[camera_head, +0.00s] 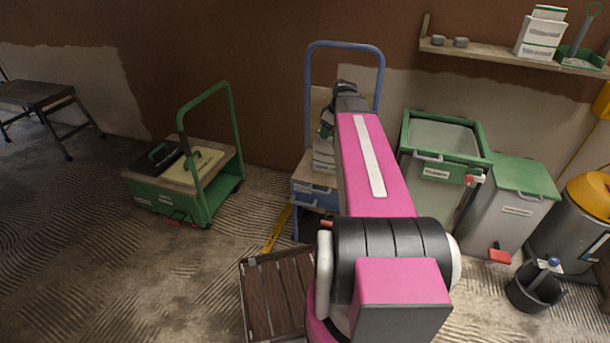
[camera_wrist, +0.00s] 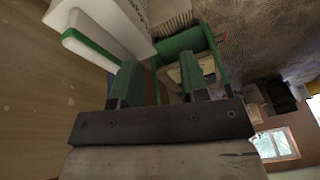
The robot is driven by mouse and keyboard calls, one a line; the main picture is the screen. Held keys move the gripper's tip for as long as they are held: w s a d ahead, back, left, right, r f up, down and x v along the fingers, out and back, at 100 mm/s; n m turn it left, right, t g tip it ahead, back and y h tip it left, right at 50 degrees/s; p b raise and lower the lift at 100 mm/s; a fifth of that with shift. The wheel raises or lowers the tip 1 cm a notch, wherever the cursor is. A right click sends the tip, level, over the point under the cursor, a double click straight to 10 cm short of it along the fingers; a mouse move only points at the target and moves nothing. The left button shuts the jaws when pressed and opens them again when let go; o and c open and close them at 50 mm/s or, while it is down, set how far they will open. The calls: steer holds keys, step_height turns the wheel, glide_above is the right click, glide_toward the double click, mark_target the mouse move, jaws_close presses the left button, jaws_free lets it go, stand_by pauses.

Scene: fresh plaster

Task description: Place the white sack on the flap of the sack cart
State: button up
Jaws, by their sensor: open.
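A tall blue tubular frame (camera_head: 309,85), which looks like the sack cart, stands against the wall behind my arm. Its flap cannot be made out. Pale stacked pieces (camera_head: 323,158) show at its lower left; I cannot tell whether the white sack is among them. My gripper (camera_wrist: 160,76) is open, with two green-tipped fingers apart and nothing visible between them. In the head view it is mostly hidden behind my pink arm, in front of the blue frame. A white object with a green edge (camera_wrist: 115,22) is close beside the left finger in the wrist view.
A green trolley (camera_head: 165,202) carrying cases stands left. A slatted wooden crate (camera_head: 273,295) is on the floor in front. Green-rimmed bins (camera_head: 445,175), a black bucket (camera_head: 535,290) and a yellow-topped drum (camera_head: 590,200) crowd the right. A shelf (camera_head: 500,52) is above.

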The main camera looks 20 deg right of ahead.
steer(key=s+a+f+m+g+h, duration=0.1)
steer(key=s+a+f+m+h, duration=0.2)
steer(key=s+a+f+m, duration=0.5)
steer(key=s+a+f, duration=0.5)
steer(key=a+f, duration=0.1)
steer(key=a, duration=0.1)
steer(key=shift+s+a+f+g, duration=0.25)
steer(key=shift+s+a+g, duration=0.05)
steer(key=shift+s+a, duration=0.1)
